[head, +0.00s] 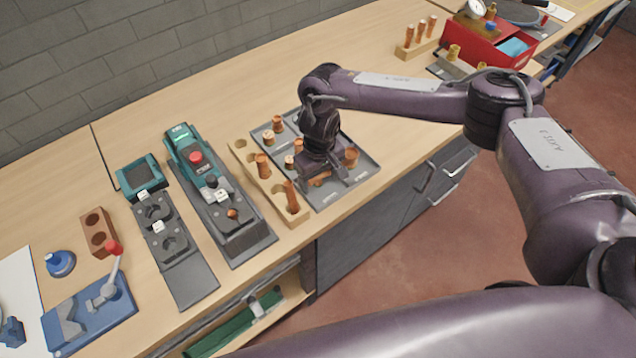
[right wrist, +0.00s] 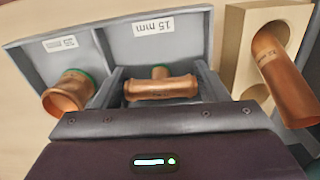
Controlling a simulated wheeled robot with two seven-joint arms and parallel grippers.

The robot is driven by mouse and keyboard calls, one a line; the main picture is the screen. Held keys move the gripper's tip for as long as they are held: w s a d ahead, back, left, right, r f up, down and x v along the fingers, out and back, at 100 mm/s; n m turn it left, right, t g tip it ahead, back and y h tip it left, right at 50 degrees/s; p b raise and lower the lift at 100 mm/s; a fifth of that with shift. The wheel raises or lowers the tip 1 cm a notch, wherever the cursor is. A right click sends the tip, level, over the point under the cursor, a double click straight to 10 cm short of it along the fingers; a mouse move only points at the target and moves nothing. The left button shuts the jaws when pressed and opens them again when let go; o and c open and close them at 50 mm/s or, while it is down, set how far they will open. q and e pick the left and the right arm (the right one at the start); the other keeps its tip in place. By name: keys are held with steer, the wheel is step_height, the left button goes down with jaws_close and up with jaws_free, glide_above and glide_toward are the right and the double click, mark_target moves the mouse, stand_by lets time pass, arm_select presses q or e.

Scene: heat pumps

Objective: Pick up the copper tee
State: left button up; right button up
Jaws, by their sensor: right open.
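The copper tee (right wrist: 160,87) lies in a compartment labelled 15 mm of a grey tray (right wrist: 180,45), in the right wrist view. Its long run lies across the picture, and its short branch points away from the gripper. My right gripper (right wrist: 160,88) is open, with one finger on each side of the tee. In the head view my right gripper (head: 322,178) is low over the front part of the grey tray (head: 366,165) and hides part of the copper there. I cannot tell whether the fingers touch the tee. My left gripper is not in view.
Another copper fitting (right wrist: 67,92) sits in the compartment to the left. A wooden rack (head: 242,152) with copper pieces stands beside the tray. Green-and-grey devices (head: 208,190), a blue vise (head: 90,310) and a red box (head: 490,48) are also on the bench.

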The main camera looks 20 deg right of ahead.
mark_target(319, 176)
steer(key=shift+c, duration=0.7)
steer(key=c, duration=0.5)
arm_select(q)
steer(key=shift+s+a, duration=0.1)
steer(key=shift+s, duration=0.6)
arm_select(e)
steer(key=shift+r, duration=0.4)
step_height(319, 176, up, 4)
steer(key=shift+w+b, duration=0.1)
steer(key=shift+b, duration=0.35)
arm_select(q)
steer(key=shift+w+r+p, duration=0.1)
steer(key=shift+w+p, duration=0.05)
steer(key=shift+p, duration=0.55)
arm_select(e)
step_height(319, 176, up, 15)
steer(key=shift+r, duration=0.15)
